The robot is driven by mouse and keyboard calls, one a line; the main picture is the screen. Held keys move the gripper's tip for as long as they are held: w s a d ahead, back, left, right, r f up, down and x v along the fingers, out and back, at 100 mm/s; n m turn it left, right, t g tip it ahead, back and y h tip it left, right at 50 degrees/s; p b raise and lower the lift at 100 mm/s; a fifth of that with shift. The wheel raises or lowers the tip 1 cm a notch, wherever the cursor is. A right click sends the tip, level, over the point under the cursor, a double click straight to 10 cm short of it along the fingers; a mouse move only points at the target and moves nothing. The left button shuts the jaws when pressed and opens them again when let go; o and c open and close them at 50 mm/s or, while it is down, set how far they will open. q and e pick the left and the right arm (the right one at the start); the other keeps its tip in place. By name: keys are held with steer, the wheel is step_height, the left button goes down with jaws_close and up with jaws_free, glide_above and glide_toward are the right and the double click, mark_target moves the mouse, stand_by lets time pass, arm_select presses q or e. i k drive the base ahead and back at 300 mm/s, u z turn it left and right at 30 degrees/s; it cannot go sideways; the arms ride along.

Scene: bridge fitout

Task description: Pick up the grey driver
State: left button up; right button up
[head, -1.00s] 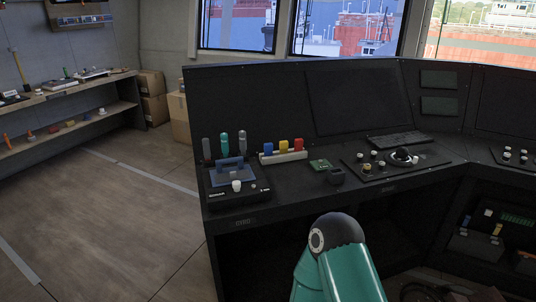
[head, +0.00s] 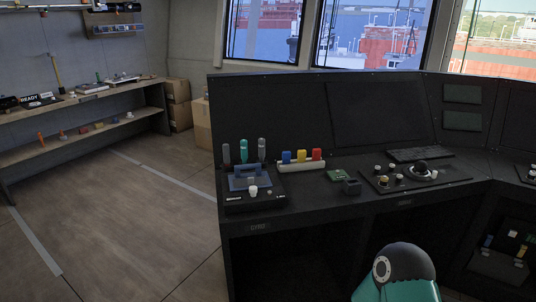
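Three upright driver-like handles stand in a row at the left end of the black console. The left one is a dark grey handle (head: 226,153), the middle one is a teal handle (head: 243,151), and the right one is a grey handle (head: 261,149). They stand behind a blue tray-like part (head: 249,178) on a black unit (head: 240,202). Their lower ends are hidden. I cannot tell for certain which of the two greyish handles is the grey driver. Neither of my grippers is in view; only a teal link of my arm with a dark cap shows at the bottom right.
A white rack (head: 301,166) with blue, yellow and red pieces stands right of the handles. A green board (head: 338,175) and a small black block (head: 352,186) lie further right, before a control panel (head: 415,175). A wooden shelf (head: 90,139) stands at far left. The floor between is clear.

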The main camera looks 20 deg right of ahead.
mark_target(261, 141)
steer(key=u, duration=0.05)
steer(key=i, duration=1)
steer(key=z, duration=0.05)
